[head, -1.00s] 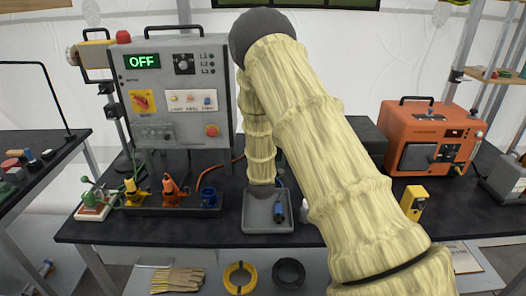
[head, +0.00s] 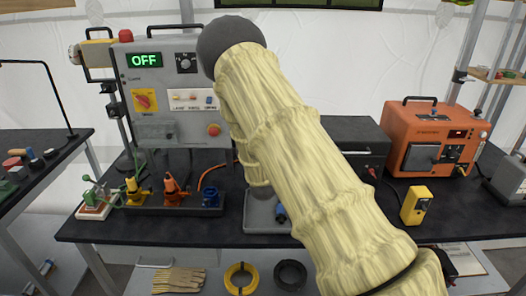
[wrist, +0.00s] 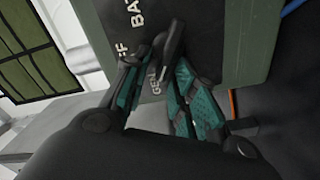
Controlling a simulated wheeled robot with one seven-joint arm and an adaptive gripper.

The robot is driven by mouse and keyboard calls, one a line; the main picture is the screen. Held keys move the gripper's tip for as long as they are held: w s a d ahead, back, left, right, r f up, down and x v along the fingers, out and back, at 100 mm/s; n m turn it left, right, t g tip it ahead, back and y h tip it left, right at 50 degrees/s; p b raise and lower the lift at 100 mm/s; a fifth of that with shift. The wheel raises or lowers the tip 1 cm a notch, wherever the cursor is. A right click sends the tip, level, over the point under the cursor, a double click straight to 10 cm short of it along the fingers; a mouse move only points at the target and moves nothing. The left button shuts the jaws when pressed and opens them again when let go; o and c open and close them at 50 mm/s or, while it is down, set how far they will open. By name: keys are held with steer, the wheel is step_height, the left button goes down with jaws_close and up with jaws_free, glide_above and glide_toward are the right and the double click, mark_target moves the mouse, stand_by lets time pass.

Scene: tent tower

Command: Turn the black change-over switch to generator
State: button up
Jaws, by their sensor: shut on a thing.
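The black change-over switch shows in the wrist view as a dark plate (wrist: 203,40) lettered OFF, BAT and GEN on a grey-green box (wrist: 262,30). Its black handle (wrist: 174,40) stands out between the teal-padded fingers of my gripper (wrist: 161,65), which is shut on it. The GEN lettering shows between the fingers, below the handle. I cannot tell exactly which mark the handle points to. In the head view my arm hides the gripper and the switch.
A grey panel (head: 160,75) reading OFF stands left of my arm, with several coloured connectors in front. An orange generator (head: 432,122), a dark box (head: 352,130) and a yellow meter (head: 415,204) are to the right. A grey tray (head: 258,218) lies partly under my arm.

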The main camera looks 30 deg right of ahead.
steer(key=o, duration=0.7)
steer(key=shift+c, duration=0.2)
steer(key=shift+s, duration=0.1)
steer(key=v, duration=1.2)
steer(key=shift+d, duration=0.1)
